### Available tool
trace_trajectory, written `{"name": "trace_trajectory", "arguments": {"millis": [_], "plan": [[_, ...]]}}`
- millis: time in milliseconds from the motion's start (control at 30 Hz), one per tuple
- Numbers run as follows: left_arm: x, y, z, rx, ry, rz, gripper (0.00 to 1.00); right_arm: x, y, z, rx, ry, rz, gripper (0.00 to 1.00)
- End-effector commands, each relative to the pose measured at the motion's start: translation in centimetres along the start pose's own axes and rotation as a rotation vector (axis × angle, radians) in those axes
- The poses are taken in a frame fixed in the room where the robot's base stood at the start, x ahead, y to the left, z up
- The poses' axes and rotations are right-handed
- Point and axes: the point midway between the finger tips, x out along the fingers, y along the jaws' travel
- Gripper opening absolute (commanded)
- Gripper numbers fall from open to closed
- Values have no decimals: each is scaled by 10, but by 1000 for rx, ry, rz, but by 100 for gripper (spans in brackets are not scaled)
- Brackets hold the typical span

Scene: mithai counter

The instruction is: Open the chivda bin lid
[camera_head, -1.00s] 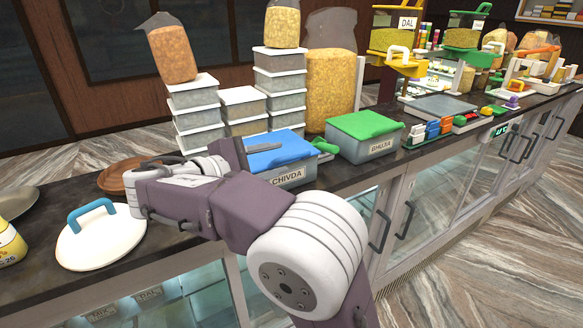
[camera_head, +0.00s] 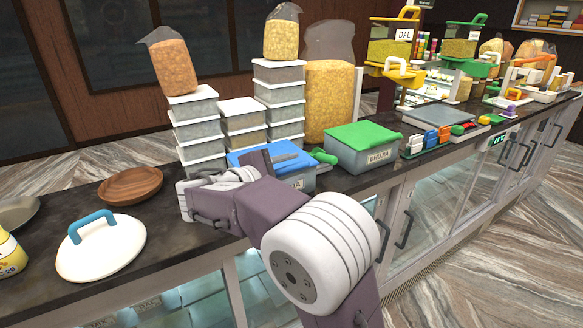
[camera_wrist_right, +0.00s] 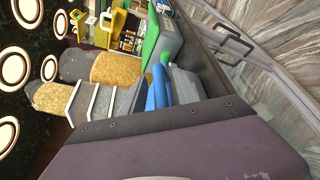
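The chivda bin (camera_head: 297,182) stands on the dark counter, its label partly hidden by my right arm. Its blue lid (camera_head: 292,158) lies on top and looks closed. The lid also shows in the right wrist view (camera_wrist_right: 158,88), just beyond the dark edge of my gripper. My right gripper (camera_head: 258,161) is at the lid's left part, largely hidden behind its own wrist. My left gripper is out of view.
The bhujia bin (camera_head: 372,158) with a green lid stands right of the chivda bin, a green handle-like piece (camera_head: 323,156) between them. Stacked white-lidded boxes (camera_head: 200,130) stand behind. A brown plate (camera_head: 130,185) and a white lid with blue handle (camera_head: 100,250) lie left.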

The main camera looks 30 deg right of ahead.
Motion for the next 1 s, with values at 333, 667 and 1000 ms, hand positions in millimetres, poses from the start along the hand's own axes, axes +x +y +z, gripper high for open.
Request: {"name": "trace_trajectory", "arguments": {"millis": [333, 667, 1000], "plan": [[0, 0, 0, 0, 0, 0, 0, 0, 0, 0, 0, 0, -1, 0], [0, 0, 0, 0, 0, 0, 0, 0, 0, 0, 0, 0, -1, 0], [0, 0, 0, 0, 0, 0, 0, 0, 0, 0, 0, 0, -1, 0]]}}
